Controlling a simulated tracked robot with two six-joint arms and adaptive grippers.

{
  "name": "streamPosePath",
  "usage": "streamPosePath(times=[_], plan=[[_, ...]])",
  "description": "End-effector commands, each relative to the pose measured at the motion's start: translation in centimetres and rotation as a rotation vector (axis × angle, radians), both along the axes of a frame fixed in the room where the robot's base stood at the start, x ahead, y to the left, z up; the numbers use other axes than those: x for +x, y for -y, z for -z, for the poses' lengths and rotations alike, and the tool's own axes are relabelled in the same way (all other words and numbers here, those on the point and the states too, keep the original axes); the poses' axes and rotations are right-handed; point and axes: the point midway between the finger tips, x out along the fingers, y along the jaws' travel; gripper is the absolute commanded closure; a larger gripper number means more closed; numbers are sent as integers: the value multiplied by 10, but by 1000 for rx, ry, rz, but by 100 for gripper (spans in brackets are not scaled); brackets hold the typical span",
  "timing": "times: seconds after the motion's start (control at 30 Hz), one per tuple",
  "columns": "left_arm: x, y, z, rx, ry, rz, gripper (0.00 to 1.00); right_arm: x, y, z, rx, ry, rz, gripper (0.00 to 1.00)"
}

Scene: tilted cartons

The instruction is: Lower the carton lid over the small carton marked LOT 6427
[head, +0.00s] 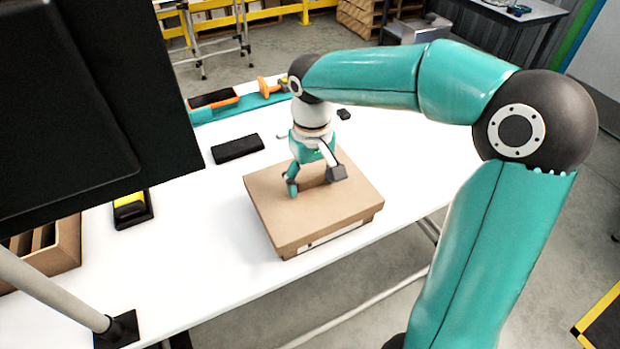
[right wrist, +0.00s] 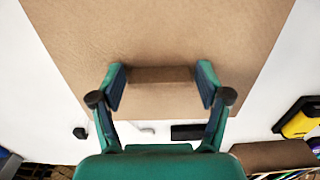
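The brown carton lid (head: 262,200) sits over a small carton, whose front shows as a low strip with a white label (head: 335,234) under the lid's rim. I cannot read a lot number on it. A raised brown grip block (right wrist: 160,75) stands in the middle of the lid top. My right gripper (head: 313,183) is above the lid, with one finger at each end of the block; it also shows in the right wrist view (right wrist: 162,84). The fingertips appear to touch the block's ends. My left gripper is not in view.
A black block (head: 237,149) lies on the white table (head: 215,270) behind the lid. A yellow-and-black item (head: 131,210) and a divided brown box (head: 58,255) are at the left. A large dark panel (head: 90,110) hides the upper left. The table's front edge is close to the carton.

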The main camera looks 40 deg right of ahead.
Motion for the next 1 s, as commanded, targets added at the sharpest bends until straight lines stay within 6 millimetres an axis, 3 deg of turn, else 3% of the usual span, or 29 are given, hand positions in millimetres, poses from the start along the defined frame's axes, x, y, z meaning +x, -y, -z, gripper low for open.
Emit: streamPosePath(times=[0.47,0.67,1.0], plan=[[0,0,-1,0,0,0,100,1,0,-4,-1,2,-1,9],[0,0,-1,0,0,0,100,2,0,-31,0,5,-1,9],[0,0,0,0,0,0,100,2,0,-96,0,3,-1,9]])
